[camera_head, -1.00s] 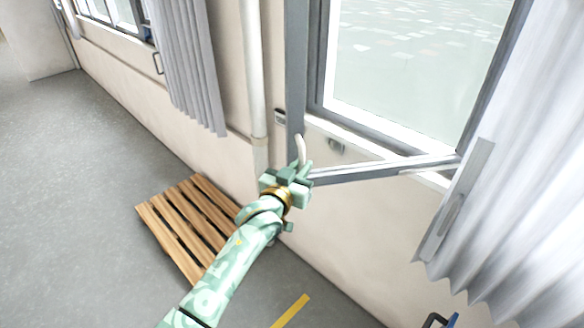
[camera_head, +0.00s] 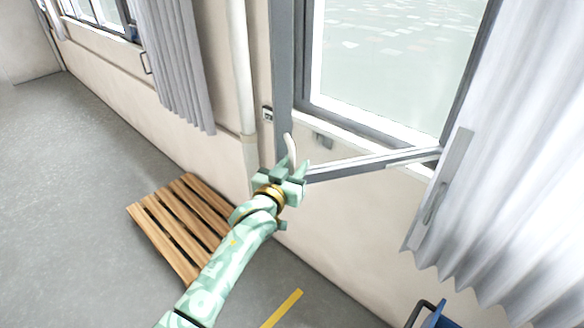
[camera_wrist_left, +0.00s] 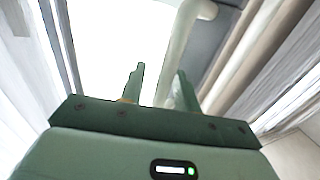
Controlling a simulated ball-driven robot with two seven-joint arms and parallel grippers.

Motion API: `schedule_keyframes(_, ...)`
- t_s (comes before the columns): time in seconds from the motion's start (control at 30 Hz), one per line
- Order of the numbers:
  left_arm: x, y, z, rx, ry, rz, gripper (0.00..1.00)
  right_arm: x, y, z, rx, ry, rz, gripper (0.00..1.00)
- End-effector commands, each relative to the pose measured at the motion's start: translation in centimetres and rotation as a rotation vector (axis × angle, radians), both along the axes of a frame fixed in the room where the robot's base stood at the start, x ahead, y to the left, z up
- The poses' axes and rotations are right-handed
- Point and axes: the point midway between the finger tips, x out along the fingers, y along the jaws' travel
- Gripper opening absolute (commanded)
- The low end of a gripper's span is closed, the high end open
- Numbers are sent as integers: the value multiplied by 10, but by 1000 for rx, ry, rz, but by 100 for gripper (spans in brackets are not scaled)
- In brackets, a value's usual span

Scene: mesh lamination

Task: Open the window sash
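The window sash (camera_head: 283,75) has a grey frame with clear glass and stands swung out at an angle from the wall, its lower rail (camera_head: 345,170) running back to the window frame at the right. A white curved handle (camera_head: 291,150) is on its near upright; it also shows in the left wrist view (camera_wrist_left: 178,50). My left gripper (camera_head: 296,165) is at the lower end of this handle. In the left wrist view its two fingers (camera_wrist_left: 160,90) are apart, with the handle between or just beyond them; contact cannot be told. My right gripper is not in view.
A wooden pallet (camera_head: 180,222) lies on the grey floor beside my left arm. A pale curtain (camera_head: 500,170) hangs at the right, and another (camera_head: 178,70) at the left. A white pipe (camera_head: 241,70) runs down the wall. Part of a blue object (camera_head: 437,318) shows at bottom right.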

Motion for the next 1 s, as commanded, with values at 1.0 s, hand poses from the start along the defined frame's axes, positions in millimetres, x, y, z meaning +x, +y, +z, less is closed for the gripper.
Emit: schedule_keyframes(1.0, -145, 74, 0, 0, 0, -1, 32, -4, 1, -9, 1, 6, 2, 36)
